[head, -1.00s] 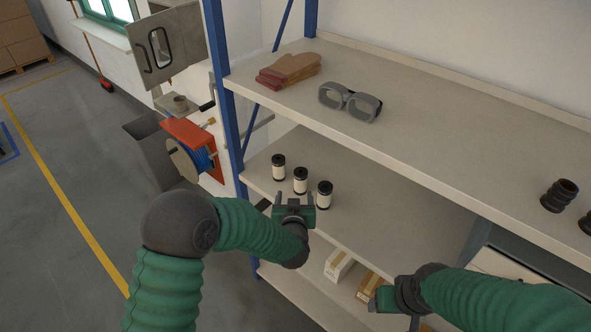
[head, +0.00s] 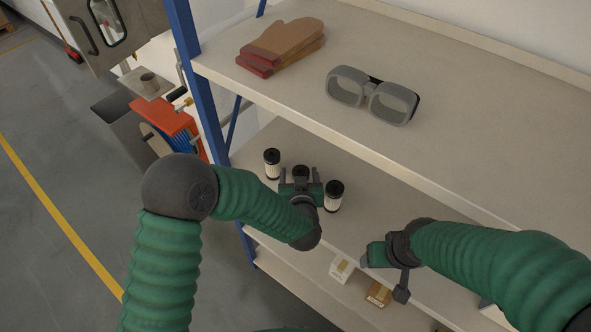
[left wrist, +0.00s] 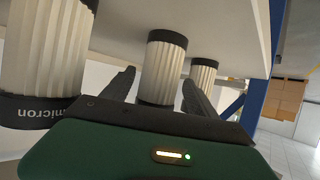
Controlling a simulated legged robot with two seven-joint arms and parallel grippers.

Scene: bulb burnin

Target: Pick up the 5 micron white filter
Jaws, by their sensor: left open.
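Three white pleated filters with black end caps stand in a row on the middle shelf: a left one (head: 272,163), a middle one (head: 300,172) and a right one (head: 334,196). My left gripper (head: 301,178) is open at the middle filter, with a finger toward either side of it. In the left wrist view, which looks upside down, the middle filter (left wrist: 161,66) shows between the open fingers (left wrist: 160,92). A nearer filter (left wrist: 45,50) at left bears "micron"; its number is out of sight. My right gripper (head: 385,254) is near the shelf's front edge, its jaw gap unclear.
The upper shelf, holding gloves (head: 281,46) and grey goggles (head: 372,94), overhangs the filters. A blue post (head: 203,100) stands left of them. Small boxes (head: 341,268) lie on a lower shelf. The middle shelf has clear room right of the filters.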

